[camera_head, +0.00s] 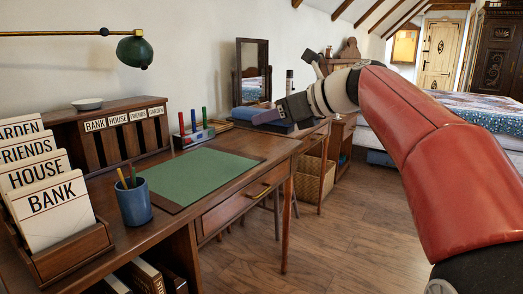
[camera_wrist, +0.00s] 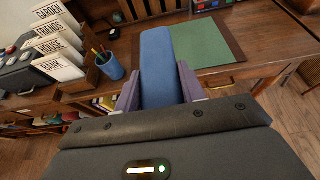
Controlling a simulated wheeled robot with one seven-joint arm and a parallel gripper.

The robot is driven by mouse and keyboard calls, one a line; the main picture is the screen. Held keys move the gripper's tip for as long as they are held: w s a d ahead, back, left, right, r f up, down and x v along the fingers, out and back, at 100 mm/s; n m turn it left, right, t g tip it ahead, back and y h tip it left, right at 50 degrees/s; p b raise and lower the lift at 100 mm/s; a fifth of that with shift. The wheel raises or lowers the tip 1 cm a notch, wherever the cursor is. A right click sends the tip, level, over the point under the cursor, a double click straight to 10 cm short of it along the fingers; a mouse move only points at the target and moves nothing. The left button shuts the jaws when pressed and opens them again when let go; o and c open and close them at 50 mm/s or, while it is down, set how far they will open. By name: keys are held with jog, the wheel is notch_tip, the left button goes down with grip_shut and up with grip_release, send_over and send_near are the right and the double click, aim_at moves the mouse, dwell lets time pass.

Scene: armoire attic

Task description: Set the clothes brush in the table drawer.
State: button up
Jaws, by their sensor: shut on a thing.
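My gripper (camera_wrist: 158,85) is shut on a long blue block-shaped thing, which looks like the clothes brush (camera_wrist: 160,60); no bristles show. In the head view my gripper (camera_head: 268,118) is at the far right end of the desk, above desk height, with the blue brush (camera_head: 246,113) at its tip. The table drawer (camera_head: 245,198), with a brass handle, is in the desk front below the green mat. It looks shut, and its inside is hidden.
The desk holds a green mat (camera_head: 196,178), a blue pencil cup (camera_head: 136,203), a card rack (camera_head: 62,254) at the left and a pen stand (camera_head: 194,137). A mirror (camera_head: 252,70) stands beyond. The wooden floor (camera_head: 325,240) before the desk is clear.

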jog(key=w+d+f, duration=0.2)
jog(key=d+f, duration=0.1)
jog(key=f, duration=0.7)
jog(key=w+d+f+g, duration=0.1)
jog(key=w+d+f, duration=0.1)
jog(key=f, duration=0.8)
jog(key=w+d+f, duration=0.3)
jog(key=f, duration=0.7)
jog(key=s+d+f+t, duration=0.1)
jog(key=s+d+f, duration=0.15)
jog(key=f, duration=0.55)
jog(key=s+d+f, duration=0.1)
jog(key=s+f, duration=0.3)
jog(key=f, duration=0.5)
jog(key=s+d+f+t, duration=0.1)
jog(key=s+d+f, duration=0.15)
jog(key=f, duration=0.55)
notch_tip(320, 180, up, 11)
jog(key=w+m+t+h, duration=0.1)
jog(key=m+t+h, duration=0.3)
jog(key=m+h, duration=0.3)
jog(key=shift+w+a+m, duration=0.2)
jog(key=shift+a+m, duration=0.2)
jog(key=shift+m, duration=0.1)
